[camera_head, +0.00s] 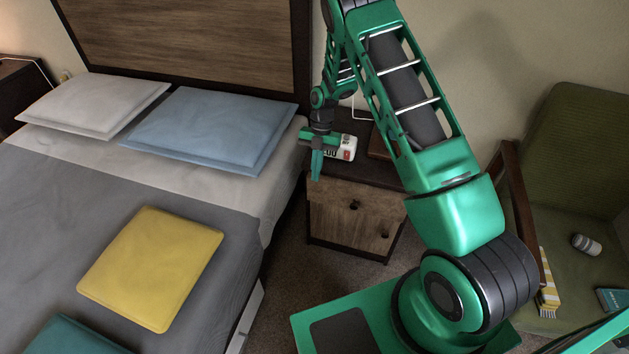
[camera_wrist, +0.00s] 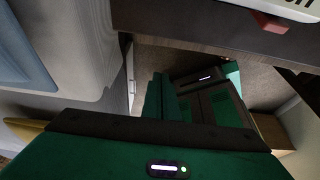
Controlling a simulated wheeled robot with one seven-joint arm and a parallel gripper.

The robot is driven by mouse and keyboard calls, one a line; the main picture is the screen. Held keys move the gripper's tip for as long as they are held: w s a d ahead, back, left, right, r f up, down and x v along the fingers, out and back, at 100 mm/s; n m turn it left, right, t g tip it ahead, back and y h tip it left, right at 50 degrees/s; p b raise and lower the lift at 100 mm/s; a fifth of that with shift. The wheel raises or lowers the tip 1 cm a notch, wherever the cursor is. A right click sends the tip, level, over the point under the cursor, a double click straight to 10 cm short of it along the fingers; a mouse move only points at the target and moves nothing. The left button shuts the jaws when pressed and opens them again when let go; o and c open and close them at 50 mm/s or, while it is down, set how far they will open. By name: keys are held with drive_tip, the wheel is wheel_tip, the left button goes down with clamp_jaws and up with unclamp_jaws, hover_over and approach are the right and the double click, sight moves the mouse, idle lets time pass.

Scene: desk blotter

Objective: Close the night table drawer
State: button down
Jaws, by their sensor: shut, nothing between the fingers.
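The night table (camera_head: 374,174) stands right of the bed, dark-framed with a light wood front. How far the drawer stands out is hard to tell. My gripper (camera_head: 316,176) points down near the table's left front corner, above the drawer front's height, fingers together and empty. Whether it touches the table is unclear. In the wrist view, the night table's dark edge (camera_wrist: 215,35) crosses the top; the drawer front is not clearly visible there.
The bed (camera_head: 240,195) is close on the left. A green armchair (camera_head: 577,150) stands right. Carpet (camera_head: 300,268) is free in front of the table.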

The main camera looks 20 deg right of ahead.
drive_tip(key=v, duration=0.5)
drive_tip(key=c, duration=2.1)
unclamp_jaws()
drive_tip(key=shift+r, duration=0.15)
drive_tip(key=o, duration=0.7)
drive_tip(key=shift+m+t+h, duration=0.4)
drive_tip(key=shift+m, duration=0.1)
drive_tip(key=f, duration=0.1)
drive_tip(key=s+a+f, duration=0.1)
drive_tip(key=s+f, duration=0.1)
drive_tip(key=f, duration=0.1)
drive_tip(key=shift+s+a+f, duration=0.1)
drive_tip(key=shift+s+a, duration=0.1)
drive_tip(key=shift+a, duration=0.15)
drive_tip(key=shift+c, duration=0.2)
drive_tip(key=n+t+h, duration=0.2)
drive_tip(key=t+h, duration=0.2)
drive_tip(key=h, duration=0.2)
approach(353, 205)
drive_tip(key=x, duration=0.9)
drive_tip(key=shift+w+d+f, duration=0.1)
drive_tip(key=shift+d+f, duration=0.05)
drive_tip(key=shift+f, duration=0.15)
